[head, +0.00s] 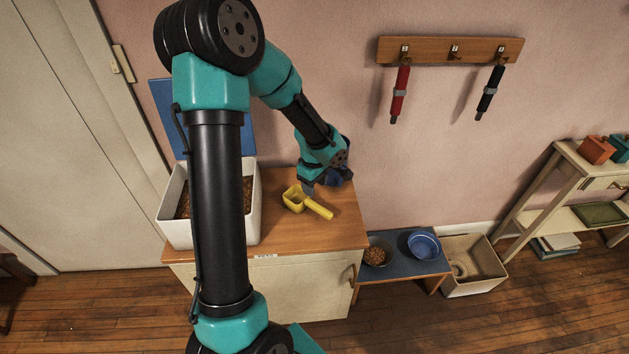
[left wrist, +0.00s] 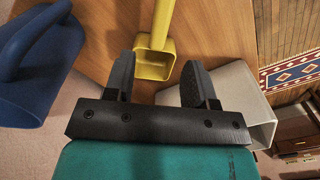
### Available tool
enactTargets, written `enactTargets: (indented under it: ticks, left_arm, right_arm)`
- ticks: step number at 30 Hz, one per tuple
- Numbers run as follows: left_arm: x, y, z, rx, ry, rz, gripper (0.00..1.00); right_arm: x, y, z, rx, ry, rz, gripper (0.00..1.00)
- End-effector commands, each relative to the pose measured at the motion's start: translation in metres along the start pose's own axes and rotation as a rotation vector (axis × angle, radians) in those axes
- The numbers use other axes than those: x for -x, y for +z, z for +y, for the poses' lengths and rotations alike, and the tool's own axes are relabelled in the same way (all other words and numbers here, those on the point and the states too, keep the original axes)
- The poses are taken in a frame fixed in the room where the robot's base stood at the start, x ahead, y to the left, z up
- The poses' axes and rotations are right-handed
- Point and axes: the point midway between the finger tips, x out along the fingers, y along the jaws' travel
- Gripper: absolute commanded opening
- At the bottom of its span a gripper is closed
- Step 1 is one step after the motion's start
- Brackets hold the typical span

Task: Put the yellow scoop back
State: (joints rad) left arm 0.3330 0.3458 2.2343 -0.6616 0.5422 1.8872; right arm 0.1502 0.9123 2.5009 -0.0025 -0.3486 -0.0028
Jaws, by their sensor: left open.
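The yellow scoop (head: 318,208) lies on the wooden cabinet top (head: 285,236), its square cup to the left and its handle pointing front right. In the left wrist view the scoop (left wrist: 154,63) shows its cup just beyond the fingertips, with the handle running away. My left gripper (head: 316,188) is open and empty, close behind the scoop; the wrist view shows its two fingers (left wrist: 161,80) apart. I cannot tell whether they touch it. A white bin (head: 180,234) with brown pellets and a raised blue lid (head: 161,117) stands left of the scoop, partly hidden by my arm. My right gripper is not in view.
A blue jug (left wrist: 38,62) stands beside my left gripper, mostly hidden in the head view. A wall rack (head: 430,50) holds a red and a black hanging item. A low stand (head: 400,270) with two bowls is right of the cabinet. The cabinet top's front right is clear.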

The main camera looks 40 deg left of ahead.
Motion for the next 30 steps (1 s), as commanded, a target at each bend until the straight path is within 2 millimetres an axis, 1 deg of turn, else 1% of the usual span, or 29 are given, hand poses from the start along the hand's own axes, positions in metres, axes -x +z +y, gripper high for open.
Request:
enactTargets:
  ticks: [1,3,6,25,28,30]
  left_arm:
    - [0.006,0.000,0.000,-0.001,0.001,0.001,0.51]
    - [0.011,0.000,0.000,0.000,0.001,0.000,0.51]
    - [0.014,0.000,-0.001,-0.001,-0.001,-0.001,0.51]
    - [0.014,0.000,0.000,-0.001,-0.001,-0.001,0.51]
    - [0.013,0.005,0.004,-0.017,0.002,-0.003,0.51]
    - [0.012,0.014,0.012,-0.046,0.007,-0.007,0.51]
  right_arm:
    - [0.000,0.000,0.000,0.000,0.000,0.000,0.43]
    - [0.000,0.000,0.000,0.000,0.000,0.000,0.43]
    - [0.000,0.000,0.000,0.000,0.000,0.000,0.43]
    - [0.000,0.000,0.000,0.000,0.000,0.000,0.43]
    - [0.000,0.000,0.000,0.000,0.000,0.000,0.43]
    - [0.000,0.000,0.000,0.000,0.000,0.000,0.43]
